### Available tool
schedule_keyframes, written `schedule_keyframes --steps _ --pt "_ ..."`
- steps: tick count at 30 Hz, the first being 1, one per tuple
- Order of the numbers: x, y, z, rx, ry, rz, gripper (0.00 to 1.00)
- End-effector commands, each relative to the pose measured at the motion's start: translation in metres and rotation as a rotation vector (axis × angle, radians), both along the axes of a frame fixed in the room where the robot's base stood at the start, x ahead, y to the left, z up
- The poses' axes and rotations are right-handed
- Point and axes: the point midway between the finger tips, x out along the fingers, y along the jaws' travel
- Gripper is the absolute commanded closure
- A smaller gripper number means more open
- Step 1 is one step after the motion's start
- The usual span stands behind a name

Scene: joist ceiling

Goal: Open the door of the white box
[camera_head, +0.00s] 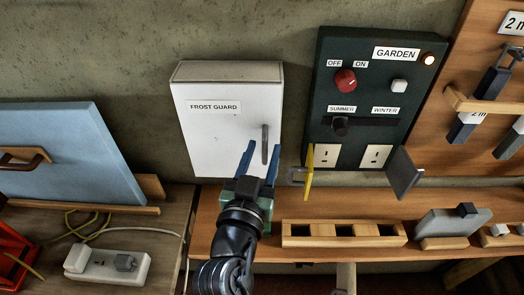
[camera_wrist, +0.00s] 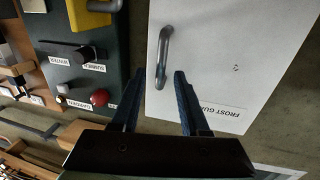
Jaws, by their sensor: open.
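The white box (camera_head: 218,132) labelled "FROST GUARD" is fixed to the wall, and its door looks shut. A grey vertical bar handle (camera_head: 265,144) is on the right side of the door. My gripper (camera_head: 260,158) is open, its two blue fingers pointing up at the door near the handle. In the wrist view the white box (camera_wrist: 226,62) fills the right side, upside down. The handle (camera_wrist: 163,52) lies ahead of my gripper (camera_wrist: 168,82), near the left finger's tip. I cannot tell whether the fingers touch it.
A dark green "GARDEN" panel (camera_head: 352,100) with knobs, switches and open socket covers is close on the right. A wooden shelf (camera_head: 400,262) runs below, with a slotted wooden block (camera_head: 344,234). A blue board (camera_head: 62,150) and a power strip (camera_head: 106,264) are at left.

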Motion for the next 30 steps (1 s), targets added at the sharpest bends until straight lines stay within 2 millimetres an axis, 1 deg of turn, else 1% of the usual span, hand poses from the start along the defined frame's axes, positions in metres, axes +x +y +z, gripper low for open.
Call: schedule_keyframes --steps 4,8,9,11,12,30 --pt "-0.0002 0.0000 -0.0002 0.000 0.000 0.000 0.55" --pt "-0.0003 0.0002 -0.0002 0.000 0.000 0.000 0.79" --pt "-0.0003 0.0002 -0.0001 0.000 0.000 0.000 0.86" --pt "-0.0004 0.0002 -0.0001 0.000 0.000 0.000 0.97" --pt "-0.0004 0.0002 -0.0001 0.000 0.000 0.000 1.00" --pt "-0.0005 0.0003 -0.0001 0.000 0.000 0.000 1.00"
